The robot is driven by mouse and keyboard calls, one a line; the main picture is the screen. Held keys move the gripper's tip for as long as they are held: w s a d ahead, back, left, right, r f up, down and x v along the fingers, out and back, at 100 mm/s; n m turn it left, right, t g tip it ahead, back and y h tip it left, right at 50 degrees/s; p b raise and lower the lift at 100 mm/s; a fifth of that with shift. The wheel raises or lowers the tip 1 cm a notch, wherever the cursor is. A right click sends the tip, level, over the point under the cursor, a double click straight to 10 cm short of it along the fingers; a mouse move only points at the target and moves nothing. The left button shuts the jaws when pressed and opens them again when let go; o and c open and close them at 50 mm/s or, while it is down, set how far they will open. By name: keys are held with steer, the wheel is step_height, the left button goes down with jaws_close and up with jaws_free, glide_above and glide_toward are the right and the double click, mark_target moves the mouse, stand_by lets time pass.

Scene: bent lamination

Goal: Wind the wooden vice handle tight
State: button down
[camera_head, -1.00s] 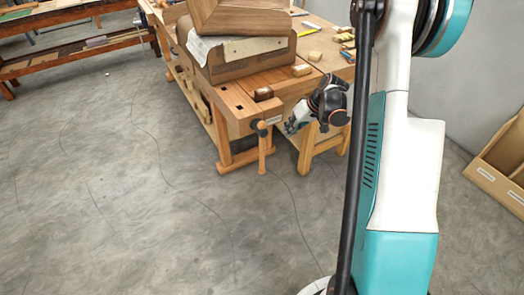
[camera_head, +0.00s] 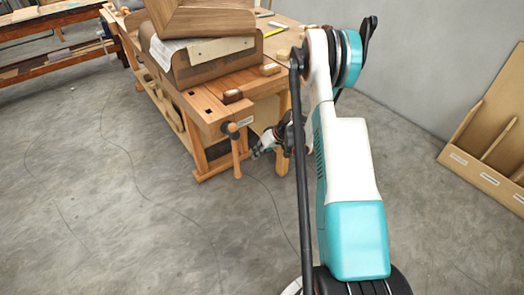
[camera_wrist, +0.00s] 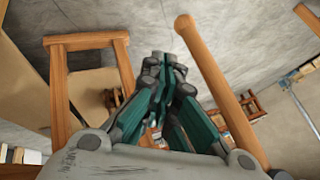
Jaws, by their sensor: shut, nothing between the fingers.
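The wooden vice handle (camera_head: 236,160) hangs nearly upright from the dark vice screw hub (camera_head: 232,128) at the front corner of the workbench. In the wrist view the handle (camera_wrist: 213,80) runs slantwise just right of my gripper, with its rounded end at the top. My gripper (camera_wrist: 163,62) is shut and empty, its fingers together beside the handle and apart from it as far as I can tell. In the head view my gripper (camera_head: 256,152) is small, low and just right of the handle. My arm hides part of the bench's right side.
The workbench (camera_head: 215,112) carries bent wooden laminations (camera_head: 205,65) and several small blocks. A bench leg frame (camera_wrist: 125,75) stands left of my gripper in the wrist view. A wooden rack (camera_head: 480,165) is at the right. The floor in front is clear.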

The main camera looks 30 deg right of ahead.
steer(key=shift+w+a+f+b, duration=0.25)
steer(key=shift+a+b, duration=0.05)
steer(key=shift+a, duration=0.5)
steer(key=shift+w+a+f+b, duration=0.25)
steer(key=shift+a+f+b, duration=0.1)
steer(key=shift+a, duration=0.45)
steer(key=shift+w+a+f+b, duration=0.2)
steer(key=shift+w+a+b, duration=0.1)
steer(key=shift+a, duration=0.5)
steer(key=shift+a, duration=0.1)
steer(key=shift+a+f, duration=0.1)
steer(key=shift+a, duration=0.25)
